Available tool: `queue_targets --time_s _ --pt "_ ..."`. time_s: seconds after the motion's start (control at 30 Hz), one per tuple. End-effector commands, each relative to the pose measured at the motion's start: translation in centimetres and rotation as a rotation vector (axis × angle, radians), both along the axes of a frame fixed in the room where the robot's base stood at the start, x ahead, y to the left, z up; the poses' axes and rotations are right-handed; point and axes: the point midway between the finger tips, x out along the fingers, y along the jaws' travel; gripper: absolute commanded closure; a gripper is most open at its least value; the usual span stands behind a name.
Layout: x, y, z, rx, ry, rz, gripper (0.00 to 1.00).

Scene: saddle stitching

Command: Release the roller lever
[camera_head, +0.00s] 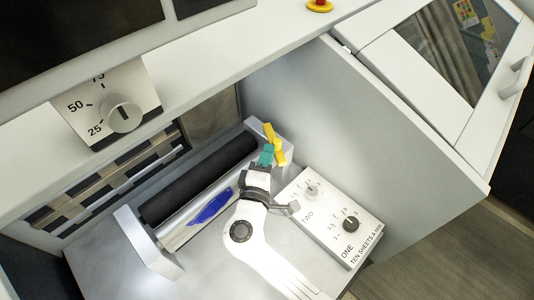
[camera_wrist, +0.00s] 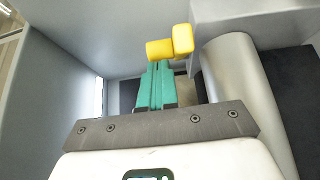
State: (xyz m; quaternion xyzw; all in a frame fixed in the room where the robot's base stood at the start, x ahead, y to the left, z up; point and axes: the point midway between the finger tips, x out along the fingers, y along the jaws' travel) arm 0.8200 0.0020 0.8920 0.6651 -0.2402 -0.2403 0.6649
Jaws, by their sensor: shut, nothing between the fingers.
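The yellow roller lever (camera_head: 278,148) sits at the right end of the roller unit, on its grey end bracket. The wrist view also shows the lever (camera_wrist: 183,41), at top centre, as a rounded knob with a short yellow part beside it. My gripper (camera_head: 266,151) has teal fingers, which are shut with nothing held. In the wrist view the fingertips (camera_wrist: 158,66) lie right at the lever's lower left side; whether they touch it I cannot tell. The black roller (camera_head: 200,178) and a silver roller (camera_wrist: 243,95) lie beside my arm.
A blue patch (camera_head: 211,206) shows on the silver surface beside the black roller. A panel with two knobs (camera_head: 330,217) stands right of my gripper. A dial (camera_head: 123,114) is at upper left. A grey side wall (camera_head: 370,140) bounds the bay on the right.

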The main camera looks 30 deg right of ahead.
Motion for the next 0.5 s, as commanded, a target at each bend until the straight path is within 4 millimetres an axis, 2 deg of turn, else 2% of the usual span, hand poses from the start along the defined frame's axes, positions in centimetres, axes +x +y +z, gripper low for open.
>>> queue_targets --time_s 0.27,0.5 --pt "-0.4 -0.7 -0.1 -0.001 0.001 0.055 1.00" --pt "-1.0 -2.3 -0.3 -0.001 0.000 0.186 1.00"
